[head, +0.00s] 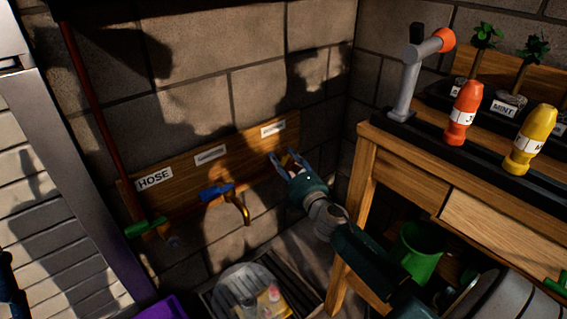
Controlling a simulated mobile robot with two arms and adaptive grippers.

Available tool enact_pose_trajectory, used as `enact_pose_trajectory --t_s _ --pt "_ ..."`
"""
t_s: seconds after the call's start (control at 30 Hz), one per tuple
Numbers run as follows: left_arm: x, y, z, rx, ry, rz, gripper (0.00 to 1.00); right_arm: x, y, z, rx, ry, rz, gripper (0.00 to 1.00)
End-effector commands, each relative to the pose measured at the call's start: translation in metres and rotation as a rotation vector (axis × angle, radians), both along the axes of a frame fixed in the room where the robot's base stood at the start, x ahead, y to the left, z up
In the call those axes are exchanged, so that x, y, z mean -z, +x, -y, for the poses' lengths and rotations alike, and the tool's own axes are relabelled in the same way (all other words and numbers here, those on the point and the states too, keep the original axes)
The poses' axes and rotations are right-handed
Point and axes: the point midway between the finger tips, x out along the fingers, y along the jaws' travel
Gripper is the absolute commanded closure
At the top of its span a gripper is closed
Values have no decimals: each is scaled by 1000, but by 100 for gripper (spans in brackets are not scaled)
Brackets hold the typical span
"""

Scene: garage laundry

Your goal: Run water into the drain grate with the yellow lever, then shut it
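A wooden board (225,155) on the block wall carries taps under white labels. The left label reads HOSE; the other two are too small to read. The yellow lever (285,160) is at the board's right end, partly hidden by my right gripper (284,158). That gripper's two fingers are apart, one on either side of the lever; I cannot tell whether they touch it. The drain grate (290,278) lies on the floor below. No water shows under the yellow lever. My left gripper does not show clearly; only a dark piece is at the left edge.
A blue lever (217,191) with a brass spout and a green lever (145,227) are further left. A clear tub (245,283) with bottles stands by the grate. A wooden bench (390,165) with bottles and plants is on the right, a green bucket (418,250) under it.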

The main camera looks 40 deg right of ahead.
Motion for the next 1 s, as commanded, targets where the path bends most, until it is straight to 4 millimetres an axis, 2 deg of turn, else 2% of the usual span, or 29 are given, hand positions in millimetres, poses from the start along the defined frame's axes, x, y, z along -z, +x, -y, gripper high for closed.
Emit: enact_pose_trajectory --t_s 0.27,0.7,1.0 --pt "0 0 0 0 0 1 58 4 -5 -1 1 0 -6 57" --pt "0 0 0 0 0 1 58 4 -67 -12 1 1 -5 57" --pt "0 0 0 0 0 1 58 2 -74 -13 1 0 -3 57"
